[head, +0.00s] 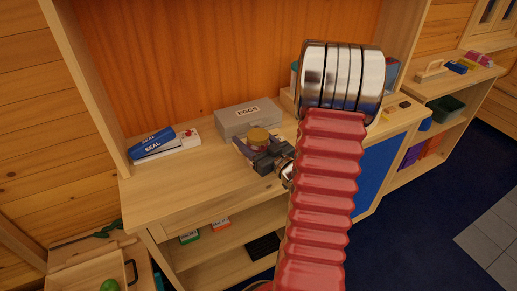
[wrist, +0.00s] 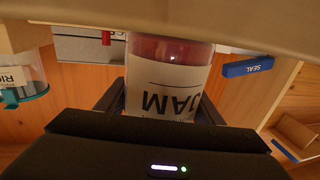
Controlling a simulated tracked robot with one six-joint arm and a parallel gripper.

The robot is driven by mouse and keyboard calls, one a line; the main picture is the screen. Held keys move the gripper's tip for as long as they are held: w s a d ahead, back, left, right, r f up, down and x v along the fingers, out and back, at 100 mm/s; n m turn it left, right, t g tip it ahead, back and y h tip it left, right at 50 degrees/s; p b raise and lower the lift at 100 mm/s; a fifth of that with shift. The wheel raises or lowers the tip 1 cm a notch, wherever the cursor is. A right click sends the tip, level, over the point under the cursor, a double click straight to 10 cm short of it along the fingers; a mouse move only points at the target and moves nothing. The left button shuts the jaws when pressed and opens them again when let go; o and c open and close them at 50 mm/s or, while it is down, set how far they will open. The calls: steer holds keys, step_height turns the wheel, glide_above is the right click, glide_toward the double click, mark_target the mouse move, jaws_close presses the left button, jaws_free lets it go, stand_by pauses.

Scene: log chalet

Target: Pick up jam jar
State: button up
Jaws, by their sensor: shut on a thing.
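The jam jar (wrist: 165,75) is a clear jar of red jam with a white JAM label, upside down in the wrist view. In the head view its yellow lid (head: 258,134) shows above the dark jaws, beside the egg box. My gripper (head: 265,154) is shut on the jar, with a jaw on either side of it in the wrist view (wrist: 160,108). The jaws and label hide part of the jar. I cannot tell whether its base touches the wooden counter (head: 190,180).
A grey EGGS box (head: 248,118) stands just behind the jar. A rice jar (wrist: 22,82) shows in the wrist view. The counter's left front is clear. My arm hides part of the right side.

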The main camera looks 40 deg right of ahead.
steer(key=c, duration=0.6)
steer(key=shift+r, duration=0.1)
steer(key=shift+r, duration=4.95)
